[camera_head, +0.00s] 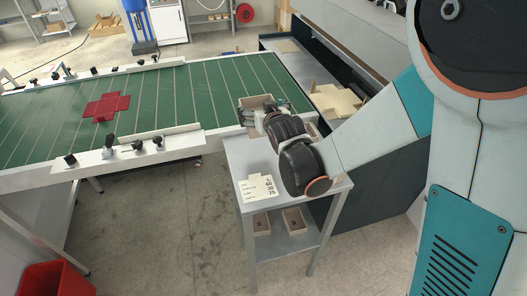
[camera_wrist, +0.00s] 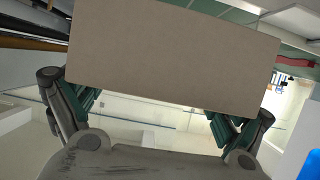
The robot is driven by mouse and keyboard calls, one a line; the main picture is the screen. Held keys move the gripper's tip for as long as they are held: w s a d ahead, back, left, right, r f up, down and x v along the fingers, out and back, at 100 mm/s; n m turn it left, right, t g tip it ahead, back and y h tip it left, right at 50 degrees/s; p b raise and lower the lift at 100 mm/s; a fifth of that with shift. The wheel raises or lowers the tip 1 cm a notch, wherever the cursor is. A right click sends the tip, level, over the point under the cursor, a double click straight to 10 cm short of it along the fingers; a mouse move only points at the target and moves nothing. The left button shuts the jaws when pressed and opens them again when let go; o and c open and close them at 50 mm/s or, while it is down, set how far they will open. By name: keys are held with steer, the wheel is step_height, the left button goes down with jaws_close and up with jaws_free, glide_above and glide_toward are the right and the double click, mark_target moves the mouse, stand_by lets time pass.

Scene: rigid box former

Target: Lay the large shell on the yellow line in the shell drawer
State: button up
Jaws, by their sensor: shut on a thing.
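My gripper (camera_wrist: 160,122) is shut on a large tan shell (camera_wrist: 175,52), whose flat face fills the upper middle of the wrist view, with a green-padded finger at each side. In the head view the held shell (camera_head: 258,101) shows at the end of my arm, above the far end of the small grey table and beside the green conveyor's right end. The fingertips are partly hidden by the shell and my wrist. A dark open-topped bay (camera_head: 292,52) with pale pieces lies behind to the right; I cannot tell whether it is the shell drawer. No yellow line can be made out.
The grey table (camera_head: 240,157) carries a white number card (camera_head: 258,188); small boxes (camera_head: 292,221) sit on its lower shelf. The green conveyor (camera_head: 170,95) holds a red cross-shaped blank (camera_head: 106,106). Pale flat pieces (camera_head: 336,101) lie right of my gripper. A red bin (camera_head: 55,280) stands front left.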

step_height(320, 180, down, 13)
steer(key=b, duration=0.8)
steer(key=shift+f, duration=0.2)
steer(key=shift+f+b, duration=0.2)
steer(key=shift+b, duration=0.15)
steer(key=o, duration=0.8)
steer(key=shift+r, duration=0.1)
